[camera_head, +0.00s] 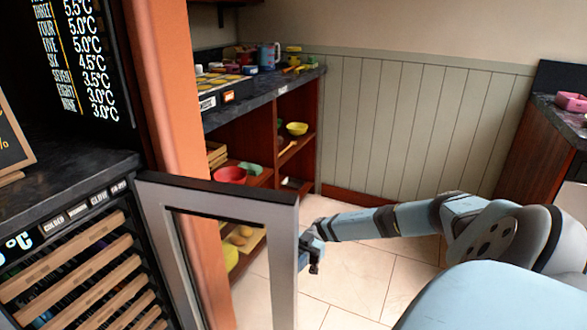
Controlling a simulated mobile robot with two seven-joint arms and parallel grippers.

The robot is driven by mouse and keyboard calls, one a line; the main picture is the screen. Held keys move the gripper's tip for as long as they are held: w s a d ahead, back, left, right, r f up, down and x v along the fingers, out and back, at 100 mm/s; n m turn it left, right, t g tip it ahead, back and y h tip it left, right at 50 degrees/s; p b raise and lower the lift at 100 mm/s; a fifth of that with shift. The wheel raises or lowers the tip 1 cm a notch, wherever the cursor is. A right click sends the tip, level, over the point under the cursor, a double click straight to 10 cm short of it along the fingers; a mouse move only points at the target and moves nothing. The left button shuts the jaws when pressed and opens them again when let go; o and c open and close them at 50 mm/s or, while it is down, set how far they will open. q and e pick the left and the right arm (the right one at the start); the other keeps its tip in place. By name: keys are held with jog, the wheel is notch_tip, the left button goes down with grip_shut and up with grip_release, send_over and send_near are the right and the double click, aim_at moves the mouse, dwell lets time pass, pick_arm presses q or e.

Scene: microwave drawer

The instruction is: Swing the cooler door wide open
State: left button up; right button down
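The cooler door (284,262) is a grey frame with a dark top edge and a glass pane. It stands swung out from the cooler (70,196), whose wooden-fronted racks (80,262) show at the left. Its free edge is at the picture's middle. My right gripper (312,255) comes in from the right and is at that free edge. Its fingertips are small and partly hidden by the door frame, so I cannot tell whether they touch or grip the door. My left gripper is not in view.
An orange pillar (168,85) stands beside the cooler, behind the door. A dark-topped shelf unit (262,98) with bowls is further back. Another counter (548,150) stands at the right. The tiled floor (360,272) between them looks clear apart from my arm.

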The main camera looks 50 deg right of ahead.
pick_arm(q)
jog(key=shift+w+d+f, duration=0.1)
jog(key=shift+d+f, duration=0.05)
pick_arm(e)
jog(key=shift+w+d+f, duration=0.1)
jog(key=shift+w+d, duration=0.05)
jog(key=shift+d, duration=0.3)
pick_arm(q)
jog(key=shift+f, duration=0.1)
pick_arm(e)
jog(key=c, duration=1)
grip_release()
jog(key=shift+d, duration=0.1)
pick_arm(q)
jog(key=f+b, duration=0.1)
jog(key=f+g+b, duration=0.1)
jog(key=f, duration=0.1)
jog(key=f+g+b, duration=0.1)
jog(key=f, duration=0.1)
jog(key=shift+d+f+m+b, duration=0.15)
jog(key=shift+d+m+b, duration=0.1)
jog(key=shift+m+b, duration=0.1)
pick_arm(e)
jog(key=d, duration=0.9)
jog(key=w+d, duration=0.1)
jog(key=d, duration=0.3)
jog(key=shift+d, duration=0.35)
